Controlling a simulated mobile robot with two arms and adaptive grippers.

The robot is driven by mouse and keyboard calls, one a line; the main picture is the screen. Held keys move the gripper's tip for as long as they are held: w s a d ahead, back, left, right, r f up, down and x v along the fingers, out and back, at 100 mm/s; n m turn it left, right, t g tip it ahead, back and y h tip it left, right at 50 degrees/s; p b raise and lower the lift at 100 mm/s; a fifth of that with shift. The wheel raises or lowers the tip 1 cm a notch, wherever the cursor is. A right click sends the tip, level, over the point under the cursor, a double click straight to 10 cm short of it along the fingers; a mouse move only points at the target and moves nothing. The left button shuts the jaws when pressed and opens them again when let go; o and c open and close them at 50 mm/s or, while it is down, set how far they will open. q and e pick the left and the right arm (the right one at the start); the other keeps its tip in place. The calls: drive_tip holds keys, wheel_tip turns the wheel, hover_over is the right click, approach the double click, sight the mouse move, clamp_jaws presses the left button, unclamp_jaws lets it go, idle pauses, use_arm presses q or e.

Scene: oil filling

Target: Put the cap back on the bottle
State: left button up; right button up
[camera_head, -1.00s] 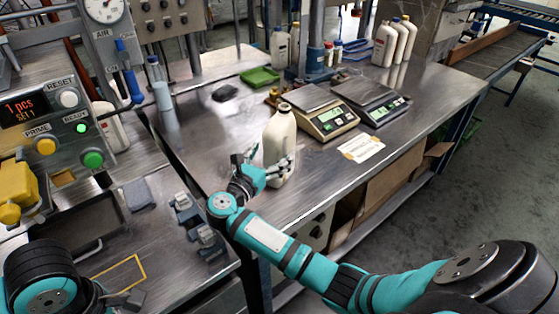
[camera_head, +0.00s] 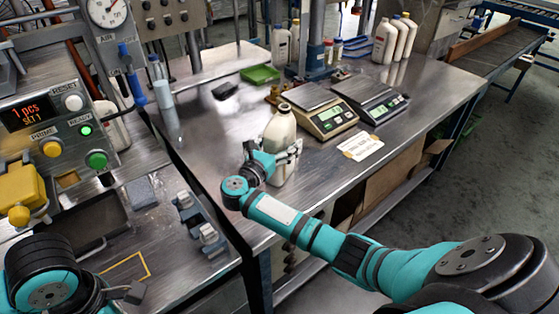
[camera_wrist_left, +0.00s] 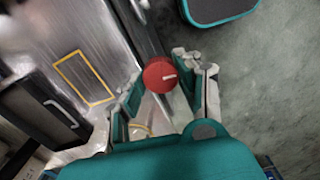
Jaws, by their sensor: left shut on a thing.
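The cream bottle (camera_head: 279,133) stands upright near the front of the steel table, its mouth uncapped. My right gripper (camera_head: 283,152) is at the bottle's middle, with fingers reaching across its front; whether they press on it is unclear. In the left wrist view, a round red cap (camera_wrist_left: 160,75) with a pale mark sits between the fingers of my left gripper (camera_wrist_left: 163,84), which is shut on it. In the head view, my left gripper shows only partly at the lower left, and the cap cannot be made out there.
Two scales (camera_head: 326,122) stand right of the bottle, with a label card (camera_head: 361,147) in front of them. A green tray (camera_head: 260,75) and a dark object (camera_head: 225,91) lie behind. The control panel (camera_head: 55,120) is at the left. Table around the bottle's left is clear.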

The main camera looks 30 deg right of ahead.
sight(282, 134)
drive_tip(key=c, duration=1.8)
drive_tip(key=shift+o, duration=0.2)
drive_tip(key=shift+r, duration=0.2)
